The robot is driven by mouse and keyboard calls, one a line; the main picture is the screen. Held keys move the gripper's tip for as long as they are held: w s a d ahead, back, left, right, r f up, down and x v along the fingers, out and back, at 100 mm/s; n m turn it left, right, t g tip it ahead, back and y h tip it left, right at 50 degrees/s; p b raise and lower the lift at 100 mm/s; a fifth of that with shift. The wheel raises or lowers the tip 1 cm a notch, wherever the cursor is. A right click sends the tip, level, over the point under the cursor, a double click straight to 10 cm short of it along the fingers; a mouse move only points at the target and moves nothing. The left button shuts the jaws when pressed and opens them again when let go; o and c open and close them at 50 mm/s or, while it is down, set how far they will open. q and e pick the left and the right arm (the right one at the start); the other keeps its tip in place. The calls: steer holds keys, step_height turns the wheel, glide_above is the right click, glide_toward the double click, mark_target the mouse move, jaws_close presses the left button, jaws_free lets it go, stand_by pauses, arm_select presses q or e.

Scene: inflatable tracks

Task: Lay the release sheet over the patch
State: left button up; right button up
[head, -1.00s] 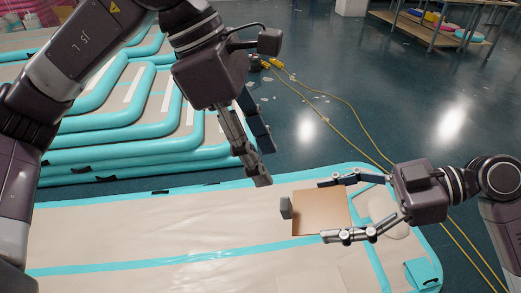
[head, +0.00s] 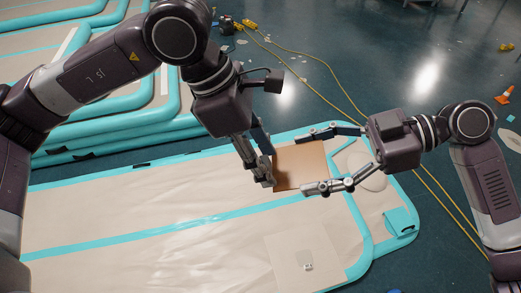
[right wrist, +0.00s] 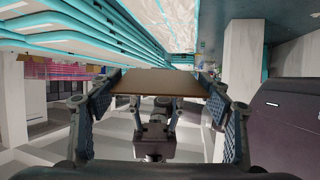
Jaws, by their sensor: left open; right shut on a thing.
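The brown square sheet (head: 300,165), which I take as the release sheet, is held above the track by my right gripper (head: 315,160). Its fingers lie along two opposite edges. The sheet also shows in the right wrist view (right wrist: 155,84), between the fingers. My left gripper (head: 266,165) is open at the sheet's left edge; the view does not settle whether it touches. A pale square (head: 290,245), perhaps the patch, lies on the beige track (head: 130,215) below the sheet in the picture, with a small white piece (head: 308,267) on it.
A pale oval piece (head: 372,180) lies near the track's right end, beside a teal flap (head: 401,221). Stacked inflatable tracks (head: 110,125) are behind at left. Yellow cords (head: 310,80) cross the floor. An orange cone (head: 504,96) stands at far right.

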arm_select(q)
steer(key=c, duration=1)
arm_select(e)
steer(key=shift+a+r, duration=0.1)
steer(key=shift+r, duration=0.05)
arm_select(q)
jaws_close()
arm_select(e)
steer(key=o, duration=1.1)
